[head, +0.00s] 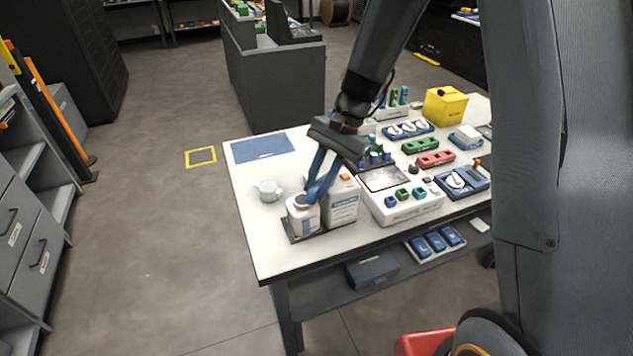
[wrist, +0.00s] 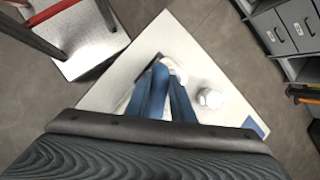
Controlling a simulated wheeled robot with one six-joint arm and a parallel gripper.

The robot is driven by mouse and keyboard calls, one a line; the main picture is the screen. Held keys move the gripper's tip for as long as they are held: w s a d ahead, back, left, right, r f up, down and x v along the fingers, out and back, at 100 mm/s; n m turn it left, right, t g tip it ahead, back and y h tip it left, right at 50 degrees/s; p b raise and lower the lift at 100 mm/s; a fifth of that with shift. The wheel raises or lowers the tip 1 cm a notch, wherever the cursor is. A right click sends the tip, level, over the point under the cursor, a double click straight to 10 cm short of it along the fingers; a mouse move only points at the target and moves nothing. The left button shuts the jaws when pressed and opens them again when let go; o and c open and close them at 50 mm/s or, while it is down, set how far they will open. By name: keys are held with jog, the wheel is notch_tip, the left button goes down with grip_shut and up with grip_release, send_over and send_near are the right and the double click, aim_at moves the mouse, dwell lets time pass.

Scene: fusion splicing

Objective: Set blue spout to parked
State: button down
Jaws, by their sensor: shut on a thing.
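A white bottle (head: 303,217) with a blue label stands in a dark tray (head: 290,237) at the near left of the white table. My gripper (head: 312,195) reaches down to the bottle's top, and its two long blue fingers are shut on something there. I take this to be the blue spout, but the fingers hide it and I cannot tell its setting. In the wrist view my gripper (wrist: 168,66) has its fingertips close together beside a white rounded part.
The white splicer with a screen (head: 405,205) is further right. The table's left front is clear.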

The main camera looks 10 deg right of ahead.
dwell(0.4)
jog(key=c, duration=1.5)
grip_release()
jog(key=shift+c, duration=0.2)
jog(key=shift+d+r, duration=0.1)
jog(key=b+v, duration=0.1)
jog(key=v, duration=0.6)
jog(key=shift+w+d+r+b, duration=0.1)
jog(key=shift+r+b, duration=0.2)
jog(key=shift+b, duration=0.1)
